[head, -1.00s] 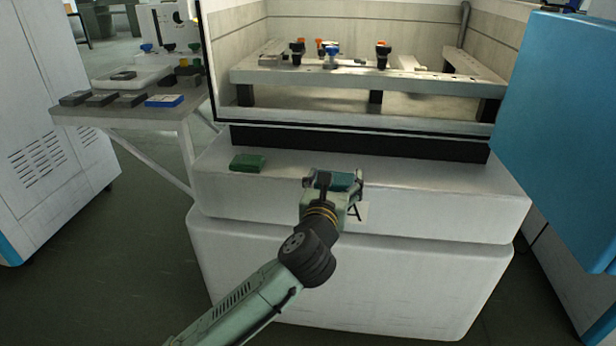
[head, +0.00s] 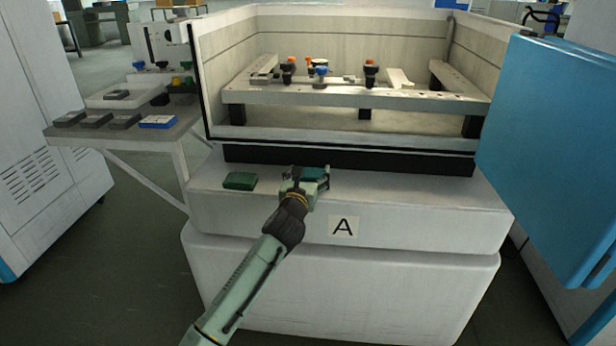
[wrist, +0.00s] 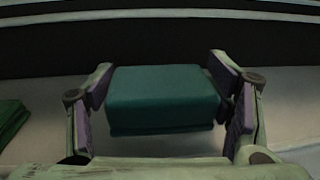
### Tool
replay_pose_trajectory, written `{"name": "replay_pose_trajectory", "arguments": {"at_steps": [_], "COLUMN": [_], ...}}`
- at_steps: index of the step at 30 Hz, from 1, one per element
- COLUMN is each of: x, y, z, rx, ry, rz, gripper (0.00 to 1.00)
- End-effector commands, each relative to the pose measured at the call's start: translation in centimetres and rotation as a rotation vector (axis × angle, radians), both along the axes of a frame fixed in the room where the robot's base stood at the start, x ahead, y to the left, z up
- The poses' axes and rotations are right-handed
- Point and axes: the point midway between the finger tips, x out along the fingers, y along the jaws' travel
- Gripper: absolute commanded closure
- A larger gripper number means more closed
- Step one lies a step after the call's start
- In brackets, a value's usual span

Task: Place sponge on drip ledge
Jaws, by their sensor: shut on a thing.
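A teal sponge (wrist: 162,98) is held between the two purple-padded fingers of my gripper (head: 310,177). It shows as a small teal patch (head: 313,173) in the head view, partly hidden by the gripper. The white ledge (head: 430,195) runs along the front of the machine, below the open tank, with a label A on its front face. My gripper is over the ledge's middle-left part, near the dark strip behind. I cannot tell whether the sponge touches the ledge.
A dark green block (head: 239,181) lies on the ledge to the left of my gripper. The dark strip (head: 350,163) and tank wall rise behind. A blue door (head: 550,150) stands at the right. The ledge right of my gripper is clear.

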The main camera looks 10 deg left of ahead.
Motion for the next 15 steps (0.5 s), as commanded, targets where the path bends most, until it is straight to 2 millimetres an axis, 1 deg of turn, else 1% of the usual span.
{"name": "replay_pose_trajectory", "arguments": {"at_steps": [1,4,15], "x": [0.0,0.0,0.0], "y": [0.1,0.1,0.1], "z": [-0.6,-1.5,-2.1], "rx": [-0.006,-0.003,0.001], "ry": [0.003,0.0,-0.001], "rz": [0.002,0.001,0.001], "gripper": [0.44,0.44,0.44]}}
